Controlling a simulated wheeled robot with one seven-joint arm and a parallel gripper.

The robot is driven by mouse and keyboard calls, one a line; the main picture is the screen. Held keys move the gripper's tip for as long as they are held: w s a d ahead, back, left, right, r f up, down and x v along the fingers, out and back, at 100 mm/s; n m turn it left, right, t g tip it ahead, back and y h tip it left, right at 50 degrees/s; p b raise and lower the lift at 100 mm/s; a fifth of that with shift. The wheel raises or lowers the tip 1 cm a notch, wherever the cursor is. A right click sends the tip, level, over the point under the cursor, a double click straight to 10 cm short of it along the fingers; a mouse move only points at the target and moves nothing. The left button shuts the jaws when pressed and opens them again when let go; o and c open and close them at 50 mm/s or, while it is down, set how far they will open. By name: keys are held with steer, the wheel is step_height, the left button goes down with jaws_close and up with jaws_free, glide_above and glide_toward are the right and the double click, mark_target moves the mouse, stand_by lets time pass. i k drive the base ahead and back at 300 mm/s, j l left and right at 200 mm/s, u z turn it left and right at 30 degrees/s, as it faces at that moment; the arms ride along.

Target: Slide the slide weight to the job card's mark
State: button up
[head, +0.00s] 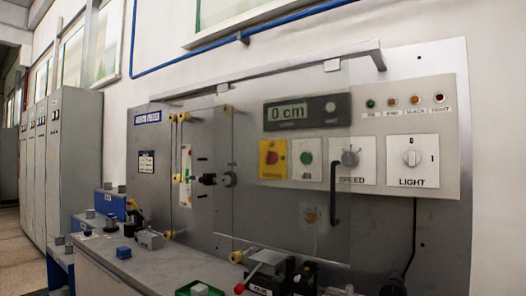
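I cannot pick out the slide weight for sure. A dark block with a round grey end (208,180) sits behind the clear guard, beside an upright white strip (186,165) with small coloured marks. A small card with dark print (146,162) is on the panel's left part; its writing is too small to read, and I cannot tell whether it is the job card. The display (291,113) reads 0 cm. My gripper is not in view.
A clear guard with a dark handle (335,193) covers much of the panel. Right of it is a LIGHT switch (411,160). Small blocks, one blue (124,252), stand on the grey bench (160,272).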

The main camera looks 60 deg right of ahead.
mark_target(207, 179)
steer(key=i+l+z, duration=0.1)
steer(key=i, duration=0.4)
steer(key=i+l+z, duration=0.1)
steer(key=i, duration=0.4)
steer(key=l, duration=0.1)
